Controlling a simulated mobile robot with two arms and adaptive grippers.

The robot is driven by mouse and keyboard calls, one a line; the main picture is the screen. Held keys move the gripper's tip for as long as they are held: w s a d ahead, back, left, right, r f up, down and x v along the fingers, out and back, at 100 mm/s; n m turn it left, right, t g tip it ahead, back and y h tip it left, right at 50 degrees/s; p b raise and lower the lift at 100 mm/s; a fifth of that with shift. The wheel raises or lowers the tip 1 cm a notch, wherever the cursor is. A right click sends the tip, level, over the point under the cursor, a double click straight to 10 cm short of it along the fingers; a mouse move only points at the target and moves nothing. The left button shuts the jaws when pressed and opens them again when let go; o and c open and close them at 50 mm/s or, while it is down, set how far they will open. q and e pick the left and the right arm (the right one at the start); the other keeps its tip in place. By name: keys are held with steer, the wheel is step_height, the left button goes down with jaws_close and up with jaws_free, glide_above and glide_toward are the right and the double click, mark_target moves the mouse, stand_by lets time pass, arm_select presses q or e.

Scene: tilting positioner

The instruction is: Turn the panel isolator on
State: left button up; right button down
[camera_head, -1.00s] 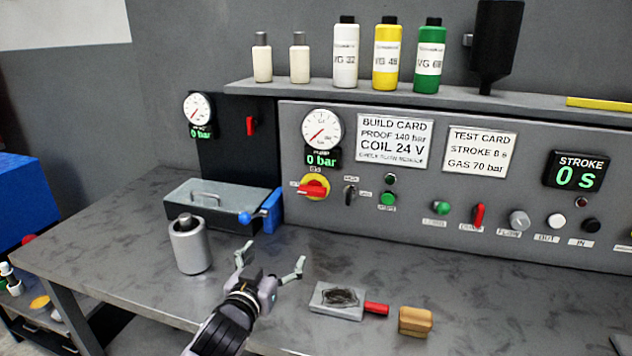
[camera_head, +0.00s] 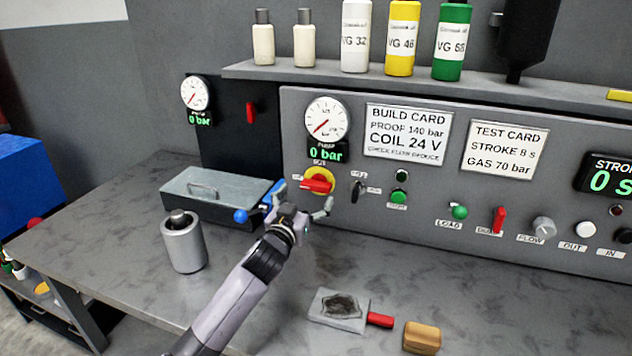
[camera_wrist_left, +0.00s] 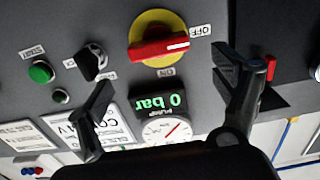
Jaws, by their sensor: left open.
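The panel isolator (camera_head: 318,182) is a red bar handle on a round yellow plate, low on the grey panel under the pump gauge. In the left wrist view the isolator (camera_wrist_left: 158,46) lies beyond my fingertips, its white mark pointing at the OFF label (camera_wrist_left: 200,31). The ON label (camera_wrist_left: 165,72) sits a quarter turn away. My left gripper (camera_head: 303,201) is open and empty, just in front of and slightly below the isolator. In the left wrist view its fingers (camera_wrist_left: 166,85) stand wide apart, with no contact visible. My right gripper is not in view.
A black selector (camera_head: 358,188) and green button (camera_head: 397,196) sit right of the isolator. A lidded grey box (camera_head: 215,190) and blue-ball lever (camera_head: 241,216) are at left. A metal cylinder (camera_head: 184,248) stands on the bench. The pump display (camera_head: 327,152) reads 0 bar.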

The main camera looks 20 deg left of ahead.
mark_target(314, 185)
arm_select(q)
steer(key=w, duration=0.6)
steer(key=shift+w+d, duration=0.15)
steer(key=shift+w, duration=0.55)
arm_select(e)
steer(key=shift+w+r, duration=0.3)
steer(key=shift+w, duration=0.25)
arm_select(q)
steer(key=shift+c, duration=0.2)
steer(key=c, duration=1.1)
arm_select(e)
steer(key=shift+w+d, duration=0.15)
